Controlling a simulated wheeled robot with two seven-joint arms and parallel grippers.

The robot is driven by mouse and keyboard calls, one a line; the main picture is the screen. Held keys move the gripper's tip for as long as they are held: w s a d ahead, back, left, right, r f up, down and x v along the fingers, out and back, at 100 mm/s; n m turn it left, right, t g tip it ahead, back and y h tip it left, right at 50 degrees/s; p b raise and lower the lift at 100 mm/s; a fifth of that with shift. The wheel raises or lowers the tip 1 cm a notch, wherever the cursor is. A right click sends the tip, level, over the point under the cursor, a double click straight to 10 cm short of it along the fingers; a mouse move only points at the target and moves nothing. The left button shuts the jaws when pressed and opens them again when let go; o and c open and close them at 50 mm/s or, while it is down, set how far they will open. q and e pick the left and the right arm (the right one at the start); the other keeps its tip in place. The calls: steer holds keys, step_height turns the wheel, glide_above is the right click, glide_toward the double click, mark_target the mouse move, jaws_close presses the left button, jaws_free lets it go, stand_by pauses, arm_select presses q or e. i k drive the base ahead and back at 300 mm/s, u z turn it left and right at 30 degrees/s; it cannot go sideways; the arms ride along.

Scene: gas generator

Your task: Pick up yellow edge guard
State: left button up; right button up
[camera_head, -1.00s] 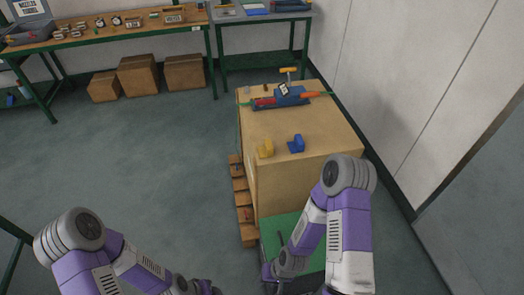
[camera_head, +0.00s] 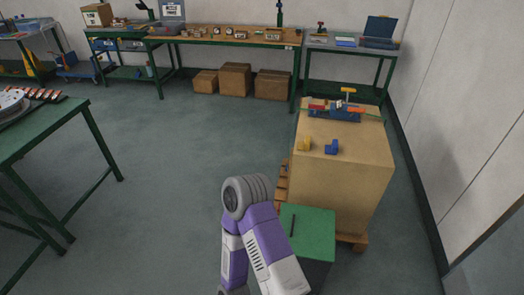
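My other arm is out of view. Neither gripper shows, and nothing touches the yellow edge guard.
A blue tool with red and orange parts (camera_head: 338,111) lies at the crate's far end. A green-topped box (camera_head: 308,231) stands before the crate. A green table (camera_head: 40,130) is at left. Workbenches and cardboard boxes (camera_head: 235,79) line the back wall. The floor between is clear.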

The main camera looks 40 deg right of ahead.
mark_target(302, 146)
steer(key=u, duration=0.2)
steer(key=i, duration=0.9)
steer(key=z, duration=0.95)
steer(key=i, duration=1.3)
steer(key=z, duration=1.25)
